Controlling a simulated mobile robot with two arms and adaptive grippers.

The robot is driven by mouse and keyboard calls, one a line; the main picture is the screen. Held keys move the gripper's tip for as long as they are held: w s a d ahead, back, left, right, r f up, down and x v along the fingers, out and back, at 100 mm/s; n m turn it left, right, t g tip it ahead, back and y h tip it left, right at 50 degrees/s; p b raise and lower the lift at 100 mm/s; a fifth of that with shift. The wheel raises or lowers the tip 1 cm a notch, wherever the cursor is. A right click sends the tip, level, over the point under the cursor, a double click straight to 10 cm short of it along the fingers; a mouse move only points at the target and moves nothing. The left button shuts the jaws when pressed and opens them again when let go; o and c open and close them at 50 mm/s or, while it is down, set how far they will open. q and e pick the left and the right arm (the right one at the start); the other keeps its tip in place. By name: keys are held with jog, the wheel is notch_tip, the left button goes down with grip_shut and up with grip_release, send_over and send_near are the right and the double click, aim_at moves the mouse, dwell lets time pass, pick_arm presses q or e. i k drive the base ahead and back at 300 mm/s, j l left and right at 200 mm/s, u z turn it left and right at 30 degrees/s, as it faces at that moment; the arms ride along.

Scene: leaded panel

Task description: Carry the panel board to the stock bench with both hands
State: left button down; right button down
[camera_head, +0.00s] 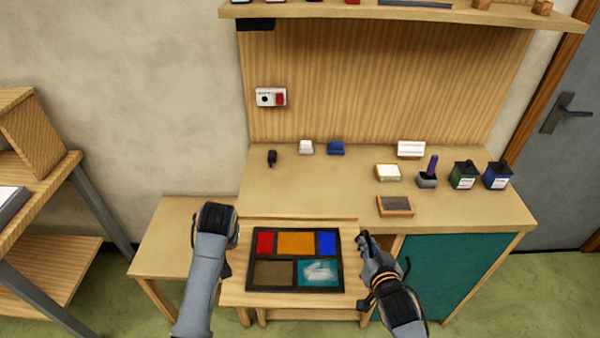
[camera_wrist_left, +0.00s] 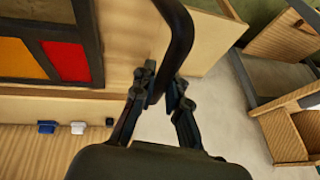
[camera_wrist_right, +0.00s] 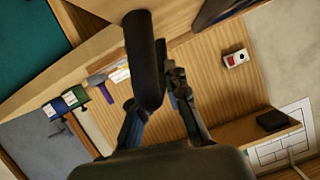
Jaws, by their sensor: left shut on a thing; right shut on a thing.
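The panel board (camera_head: 232,292) is a pale wooden board in front of the main bench. On it lies a dark-framed panel (camera_head: 293,259) with red, orange, blue, brown and teal panes, the teal one bearing a pale shape. My left gripper (camera_wrist_left: 160,88) is shut on a dark bar handle (camera_wrist_left: 178,40) at the board's side; in the head view my wrist hides its fingers. My right gripper (camera_head: 367,243) is at the board's right side, shut on another dark handle (camera_wrist_right: 146,60). The board looks level; I cannot tell whether it touches anything below.
The main bench (camera_head: 290,190) holds small blocks, a brown-topped box (camera_head: 395,206) and green (camera_head: 464,175) and blue (camera_head: 497,175) containers. A lower wooden bench (camera_head: 160,250) adjoins it on the left, its visible top clear. A shelf rack (camera_head: 60,170) stands far left. A teal door panel (camera_head: 445,275) is at right.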

aim_at(291, 192)
jog(key=i+j, duration=0.15)
jog(key=i, duration=0.8)
